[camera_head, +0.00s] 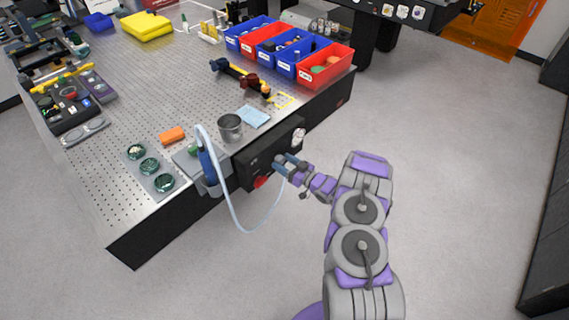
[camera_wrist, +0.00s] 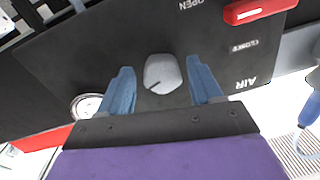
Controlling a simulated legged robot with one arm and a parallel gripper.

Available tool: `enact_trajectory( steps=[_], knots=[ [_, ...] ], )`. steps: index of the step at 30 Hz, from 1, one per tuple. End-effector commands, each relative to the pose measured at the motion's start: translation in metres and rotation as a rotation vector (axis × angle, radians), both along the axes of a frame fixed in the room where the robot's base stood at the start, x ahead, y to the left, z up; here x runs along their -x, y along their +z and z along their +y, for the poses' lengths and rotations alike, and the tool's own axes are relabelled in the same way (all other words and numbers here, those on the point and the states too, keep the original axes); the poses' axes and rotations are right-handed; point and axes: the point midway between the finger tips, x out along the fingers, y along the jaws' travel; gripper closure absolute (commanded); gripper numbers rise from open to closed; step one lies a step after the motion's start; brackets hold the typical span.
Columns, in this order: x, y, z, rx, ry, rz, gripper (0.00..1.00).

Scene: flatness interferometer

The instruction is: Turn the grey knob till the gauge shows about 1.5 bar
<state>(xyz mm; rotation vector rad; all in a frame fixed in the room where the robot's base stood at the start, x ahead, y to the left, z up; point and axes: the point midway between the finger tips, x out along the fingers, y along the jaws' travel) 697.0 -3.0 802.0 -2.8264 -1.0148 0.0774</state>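The grey knob (camera_wrist: 162,73) sits on the black panel (camera_wrist: 110,40) in the wrist view, with a dark line on its lower-left part. My gripper (camera_wrist: 164,82) is open, with one blue finger on each side of the knob and a visible gap on both sides. In the head view my gripper (camera_head: 287,163) is at the panel front (camera_head: 250,171), and I cannot make out the knob there. The round gauge (camera_wrist: 87,106) is partly covered in the wrist view; it also shows in the head view (camera_head: 299,136). Its reading is too small to tell.
A red valve handle (camera_wrist: 258,10), near lettering "OPEN", "CLOSE" and "AIR", sits close to the knob. A pale hose (camera_head: 236,222) hangs in a loop from the blue tool (camera_head: 207,162). A metal cup (camera_head: 230,127) stands on the perforated table (camera_head: 120,90) above the panel.

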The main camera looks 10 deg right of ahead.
Motion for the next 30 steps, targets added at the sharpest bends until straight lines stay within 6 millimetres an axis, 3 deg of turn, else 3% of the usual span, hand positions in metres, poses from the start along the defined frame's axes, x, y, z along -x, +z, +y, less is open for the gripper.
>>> enact_trajectory(
  steps=[13, 30],
  knots=[
    [0.009, 0.001, -0.008, -0.001, -0.001, 0.002, 0.31],
    [0.098, 0.0, -0.083, 0.0, -0.004, 0.003, 0.31]
  ],
)
